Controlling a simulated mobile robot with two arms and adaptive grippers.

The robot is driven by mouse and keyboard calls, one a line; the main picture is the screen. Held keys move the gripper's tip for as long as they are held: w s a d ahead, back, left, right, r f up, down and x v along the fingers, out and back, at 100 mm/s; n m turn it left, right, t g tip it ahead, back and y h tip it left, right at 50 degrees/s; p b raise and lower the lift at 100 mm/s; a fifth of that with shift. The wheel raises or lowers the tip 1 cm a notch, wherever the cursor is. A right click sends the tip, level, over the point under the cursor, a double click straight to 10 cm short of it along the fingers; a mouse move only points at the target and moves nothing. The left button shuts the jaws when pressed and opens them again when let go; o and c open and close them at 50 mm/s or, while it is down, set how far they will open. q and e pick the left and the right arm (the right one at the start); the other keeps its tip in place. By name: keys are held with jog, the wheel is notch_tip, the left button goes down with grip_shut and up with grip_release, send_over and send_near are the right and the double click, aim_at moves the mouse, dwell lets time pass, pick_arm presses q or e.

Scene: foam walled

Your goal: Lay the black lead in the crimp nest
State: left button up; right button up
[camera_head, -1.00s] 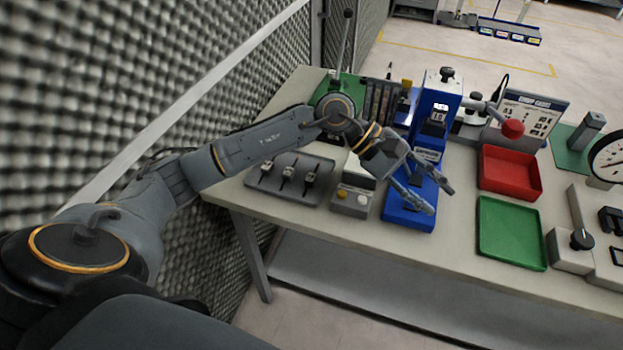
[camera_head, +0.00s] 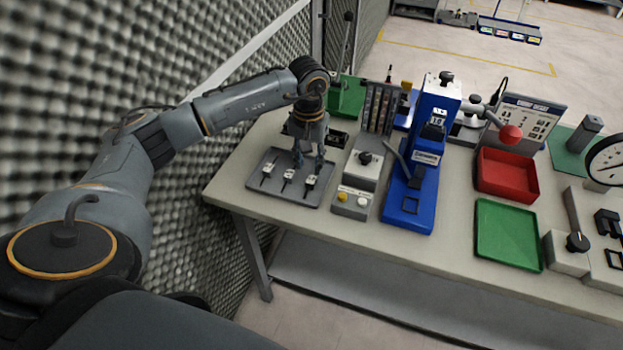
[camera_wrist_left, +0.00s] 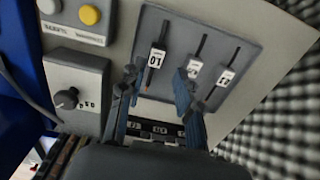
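Three dark leads with white tags lie in a row on a grey tray (camera_head: 262,186) at the table's left end. The lead nearest the robot's middle (camera_head: 311,181) shows in the left wrist view as the black lead tagged 01 (camera_wrist_left: 156,60). My left gripper (camera_head: 309,161) points down above the tray's back edge. In the left wrist view its fingers (camera_wrist_left: 158,78) are apart, with the 01 lead between and beyond them; I see no grip on it. The blue crimp press (camera_head: 427,158) stands to the right; its nest is too small to make out. My right gripper is out of view.
A grey box with a black knob (camera_head: 364,170) and a button box (camera_head: 352,201) stand between tray and press. A red bin (camera_head: 510,187) and green tray (camera_head: 508,235) lie further right. A foam wall (camera_head: 130,60) borders the left.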

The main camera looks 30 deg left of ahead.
aim_at(311, 181)
pick_arm(q)
jog(key=f, duration=0.1)
jog(key=f+p, duration=0.1)
jog(key=f, duration=0.1)
jog(key=f+p, duration=0.1)
jog(key=f, duration=0.1)
jog(key=shift+d+f, duration=0.25)
jog(key=shift+f, duration=0.2)
grip_shut()
